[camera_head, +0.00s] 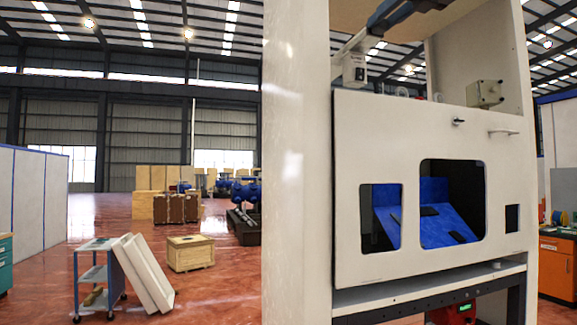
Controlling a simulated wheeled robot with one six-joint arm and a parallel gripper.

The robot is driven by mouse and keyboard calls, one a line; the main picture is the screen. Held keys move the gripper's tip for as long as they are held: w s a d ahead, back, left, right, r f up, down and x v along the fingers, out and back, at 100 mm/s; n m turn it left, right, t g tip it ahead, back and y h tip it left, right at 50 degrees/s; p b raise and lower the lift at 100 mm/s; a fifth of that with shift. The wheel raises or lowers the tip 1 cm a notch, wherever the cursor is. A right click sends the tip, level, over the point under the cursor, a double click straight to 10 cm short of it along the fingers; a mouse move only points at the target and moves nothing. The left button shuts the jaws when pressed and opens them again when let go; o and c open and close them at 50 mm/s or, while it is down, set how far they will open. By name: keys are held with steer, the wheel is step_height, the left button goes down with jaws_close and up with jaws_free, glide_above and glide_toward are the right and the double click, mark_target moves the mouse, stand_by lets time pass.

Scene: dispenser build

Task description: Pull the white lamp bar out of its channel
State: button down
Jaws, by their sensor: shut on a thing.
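A pale bar, which looks like the white lamp bar (347,46), shows at the top of the cabinet, slanting down to the left. My gripper (376,28) appears as a dark shape at the top edge of the picture, shut on the bar's upper right end. Most of my gripper and arm is cut off by the picture edge. The channel cannot be made out, and I cannot tell how much of the bar lies in it.
The cabinet's white front panel (420,130) has a window with a blue sloped chute (450,226) behind it. A small grey box (485,93) and a white box (354,68) sit above the panel. A cart (97,270) and crate (190,253) stand on open floor at left.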

steer(key=b+v, duration=0.3)
steer(key=v, duration=1)
steer(key=shift+b, duration=0.3)
stand_by(0.6)
steer(key=shift+s, duration=0.15)
